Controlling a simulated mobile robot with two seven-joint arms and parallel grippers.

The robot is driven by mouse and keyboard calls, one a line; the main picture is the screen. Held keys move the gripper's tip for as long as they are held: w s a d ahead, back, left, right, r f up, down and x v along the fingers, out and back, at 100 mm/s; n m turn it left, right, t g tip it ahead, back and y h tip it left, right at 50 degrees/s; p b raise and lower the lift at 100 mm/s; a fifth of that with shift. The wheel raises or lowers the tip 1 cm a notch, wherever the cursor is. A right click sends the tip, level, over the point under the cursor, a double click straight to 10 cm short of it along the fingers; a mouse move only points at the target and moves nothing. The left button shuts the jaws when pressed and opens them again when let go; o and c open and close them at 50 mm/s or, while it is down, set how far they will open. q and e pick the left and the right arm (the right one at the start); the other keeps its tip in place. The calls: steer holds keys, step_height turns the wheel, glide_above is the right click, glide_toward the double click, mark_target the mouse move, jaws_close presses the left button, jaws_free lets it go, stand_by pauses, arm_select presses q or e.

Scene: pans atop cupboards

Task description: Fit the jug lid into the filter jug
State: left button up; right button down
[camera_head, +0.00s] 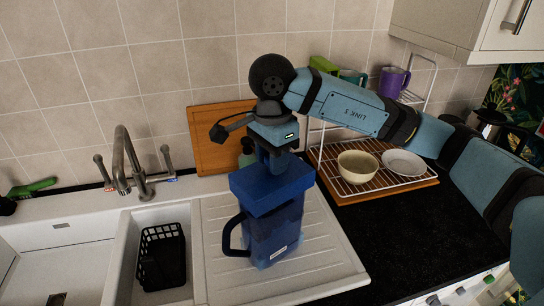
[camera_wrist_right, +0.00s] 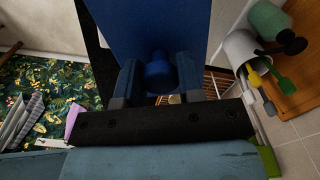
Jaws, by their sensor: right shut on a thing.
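The blue filter jug (camera_head: 276,238) stands upright on the white draining board, its dark handle to the left and a small white label low on its front. The blue jug lid (camera_head: 268,190) is over the jug's top and hides its opening. I cannot tell whether the lid is seated or just above the rim. My right gripper (camera_head: 274,158) comes down from above onto the lid. In the right wrist view the fingers (camera_wrist_right: 158,82) are shut on the lid's round knob (camera_wrist_right: 159,68), with the lid's flat blue face (camera_wrist_right: 150,25) behind it. My left gripper is not in view.
A sink with a tap (camera_head: 126,165) and a black basket (camera_head: 162,257) lies left. A wooden board (camera_head: 212,135) leans on the tiled wall behind. A wire rack with a bowl (camera_head: 358,167) and plate (camera_head: 404,163) stands right. The dark worktop (camera_head: 400,245) at front right is clear.

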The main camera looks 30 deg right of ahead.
steer(key=shift+b, duration=0.55)
stand_by(0.9)
steer(key=shift+b, duration=0.5)
stand_by(0.6)
steer(key=shift+f, duration=0.15)
steer(key=shift+f+b, duration=0.35)
steer(key=shift+b, duration=0.15)
steer(key=shift+f+b, duration=0.6)
steer(key=c, duration=0.7)
jaws_free()
steer(key=shift+r, duration=0.1)
step_height(320, 180, up, 14)
steer(key=shift+f+p, duration=0.1)
steer(key=shift+p, duration=0.3)
